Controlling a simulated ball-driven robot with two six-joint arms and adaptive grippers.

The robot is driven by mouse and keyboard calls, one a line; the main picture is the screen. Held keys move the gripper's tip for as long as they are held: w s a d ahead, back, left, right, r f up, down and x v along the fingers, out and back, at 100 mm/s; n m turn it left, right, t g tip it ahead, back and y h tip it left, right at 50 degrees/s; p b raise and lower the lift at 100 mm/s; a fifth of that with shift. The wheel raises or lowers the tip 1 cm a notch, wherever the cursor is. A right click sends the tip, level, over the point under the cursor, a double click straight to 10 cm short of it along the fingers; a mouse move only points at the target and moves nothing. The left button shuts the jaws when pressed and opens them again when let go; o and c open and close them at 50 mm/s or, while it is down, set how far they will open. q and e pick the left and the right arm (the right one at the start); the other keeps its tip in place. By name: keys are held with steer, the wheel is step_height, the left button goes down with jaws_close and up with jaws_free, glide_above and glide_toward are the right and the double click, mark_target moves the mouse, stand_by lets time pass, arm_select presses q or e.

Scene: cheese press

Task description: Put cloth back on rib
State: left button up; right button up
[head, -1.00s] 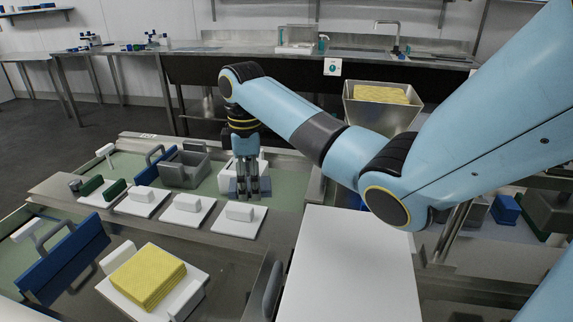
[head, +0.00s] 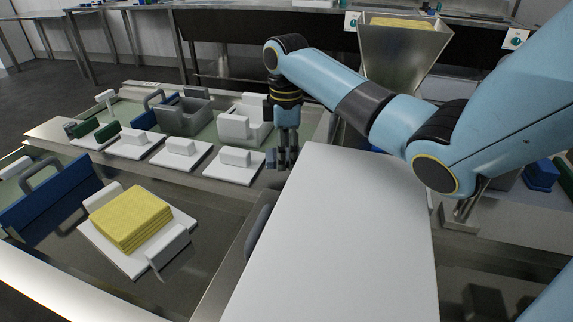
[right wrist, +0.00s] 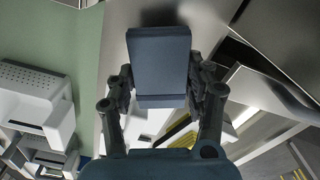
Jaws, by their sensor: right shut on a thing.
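My right gripper (head: 284,165) is shut on a small dark blue-grey slab (head: 270,159), which may be the cloth. In the right wrist view the slab (right wrist: 160,62) sits between the two fingers (right wrist: 165,100). The gripper hangs just right of the rightmost white plate (head: 236,171), near the far left corner of a large white board (head: 338,235). I cannot tell which part is the rib. My left gripper is not in view.
A yellow layered block (head: 134,218) rests on a white tray (head: 148,263) at front left. A blue handled board (head: 50,205) stands beside it. White plates with upright blocks, a grey bin (head: 182,115) and a white box (head: 240,123) stand behind. The white board's top is clear.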

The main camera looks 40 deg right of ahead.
mark_target(286, 176)
step_height(286, 176, down, 4)
steer(key=shift+f+b, duration=0.2)
steer(key=shift+b, duration=0.5)
steer(key=shift+r, duration=0.1)
steer(key=o, duration=1.1)
steer(key=shift+o, duration=0.2)
step_height(286, 176, up, 12)
steer(key=p, duration=0.4)
